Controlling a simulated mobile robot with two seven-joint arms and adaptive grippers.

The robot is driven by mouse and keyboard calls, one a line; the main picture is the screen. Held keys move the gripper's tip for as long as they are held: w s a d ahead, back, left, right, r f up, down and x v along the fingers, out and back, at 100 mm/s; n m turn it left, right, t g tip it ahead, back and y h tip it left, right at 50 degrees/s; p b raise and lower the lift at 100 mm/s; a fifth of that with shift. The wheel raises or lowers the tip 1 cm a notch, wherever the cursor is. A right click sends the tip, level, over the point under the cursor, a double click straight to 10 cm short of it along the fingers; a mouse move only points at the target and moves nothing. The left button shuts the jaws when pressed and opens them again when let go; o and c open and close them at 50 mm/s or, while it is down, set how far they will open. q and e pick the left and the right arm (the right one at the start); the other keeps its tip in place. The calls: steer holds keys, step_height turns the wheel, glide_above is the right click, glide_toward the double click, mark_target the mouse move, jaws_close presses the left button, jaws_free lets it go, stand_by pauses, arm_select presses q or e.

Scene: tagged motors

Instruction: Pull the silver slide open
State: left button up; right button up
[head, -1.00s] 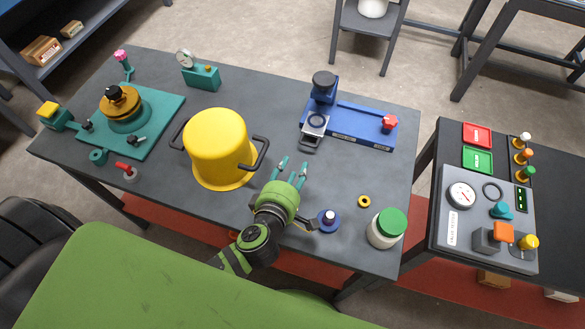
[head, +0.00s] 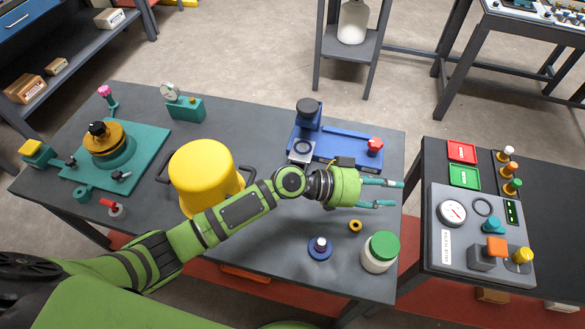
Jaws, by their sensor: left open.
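The silver slide (head: 302,150) sits at the left front end of a blue fixture (head: 340,146) on the grey table. A ring shows on the slide, and its front end is partly hidden behind my left arm. My left gripper (head: 396,193) is open and empty, its teal fingers pointing right. It is in front and to the right of the blue fixture, apart from the slide, over the table's right edge in the picture. My right gripper is not in view.
A yellow pot (head: 205,168) stands left, partly behind my arm. A control panel (head: 470,240) stands on the right table. A red star knob (head: 375,146) tops the fixture's right end.

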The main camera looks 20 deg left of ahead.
arm_select(q)
steer(key=w+a+f+m+g+y, duration=0.2)
steer(key=a+f+m+g+y, duration=0.2)
steer(key=f+m, duration=0.1)
steer(key=m+g+y+b, duration=0.1)
steer(key=m+y, duration=0.2)
steer(key=y, duration=0.7)
glide_toward(300, 157)
steer(key=s, duration=0.2)
steer(key=s+f, duration=0.1)
steer(key=s, duration=0.2)
steer(key=shift+s+a, duration=0.2)
steer(key=shift+a, duration=0.05)
steer(key=shift+f+p, duration=0.65)
steer(key=shift+f, duration=2.8)
jaws_close()
